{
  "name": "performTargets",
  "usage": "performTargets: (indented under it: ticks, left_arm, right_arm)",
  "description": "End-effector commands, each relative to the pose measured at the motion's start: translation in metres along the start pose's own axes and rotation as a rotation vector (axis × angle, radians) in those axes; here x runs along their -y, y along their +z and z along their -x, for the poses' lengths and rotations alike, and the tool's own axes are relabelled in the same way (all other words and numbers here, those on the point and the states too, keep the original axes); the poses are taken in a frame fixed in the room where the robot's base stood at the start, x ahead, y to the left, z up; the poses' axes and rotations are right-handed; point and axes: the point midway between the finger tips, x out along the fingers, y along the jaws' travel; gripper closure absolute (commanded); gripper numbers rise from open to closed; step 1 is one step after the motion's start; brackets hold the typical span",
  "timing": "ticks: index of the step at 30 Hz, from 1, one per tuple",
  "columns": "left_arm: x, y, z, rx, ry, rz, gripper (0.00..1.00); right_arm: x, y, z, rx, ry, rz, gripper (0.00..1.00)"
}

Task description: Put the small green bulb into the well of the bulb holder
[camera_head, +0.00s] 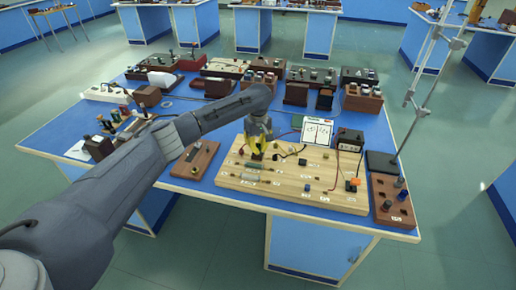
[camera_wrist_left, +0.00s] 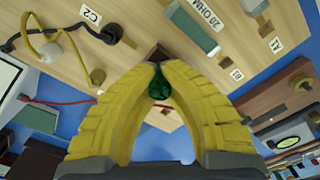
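My left gripper (camera_head: 257,152) is over the left part of the light wooden circuit board (camera_head: 270,187). In the left wrist view its yellow fingers (camera_wrist_left: 160,72) are closed together at the tips on the small green bulb (camera_wrist_left: 159,87). The bulb sits between the fingers, partly covered by them. In the head view the bulb cannot be made out behind the fingers. I cannot pick out the bulb holder or its well with certainty; the fingers hide part of the board. My right gripper is in neither view.
The board carries resistors, wires and labels, including C2 (camera_wrist_left: 90,15) and 20 OHM (camera_wrist_left: 206,15). A small wooden board (camera_head: 197,160) lies left of it, a brown terminal block (camera_head: 393,202) right. A metal stand (camera_head: 425,95) rises at the right. Several instruments crowd the table's back.

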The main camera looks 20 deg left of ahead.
Motion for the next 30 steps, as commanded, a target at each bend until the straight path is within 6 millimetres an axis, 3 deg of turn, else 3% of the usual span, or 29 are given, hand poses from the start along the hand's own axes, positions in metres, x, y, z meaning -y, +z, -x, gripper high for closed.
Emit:
performTargets:
  ticks: [3, 4, 10, 20, 30]
  left_arm:
    - [0.000, 0.000, 0.000, 0.000, 0.000, 0.000, 1.00]
    - [0.000, 0.000, 0.000, 0.000, 0.000, 0.000, 0.91]
    - [0.000, 0.000, 0.000, 0.000, 0.000, 0.000, 0.69]
    - [0.000, 0.000, 0.005, 0.000, 0.001, 0.001, 0.69]
    - [-0.001, -0.001, 0.056, -0.003, 0.003, 0.000, 0.69]
  right_arm:
    - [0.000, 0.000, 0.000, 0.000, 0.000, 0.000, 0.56]
    - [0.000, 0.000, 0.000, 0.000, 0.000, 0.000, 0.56]
    - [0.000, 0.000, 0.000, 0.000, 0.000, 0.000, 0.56]
    - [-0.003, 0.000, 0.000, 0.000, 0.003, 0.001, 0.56]
    - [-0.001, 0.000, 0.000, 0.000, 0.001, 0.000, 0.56]
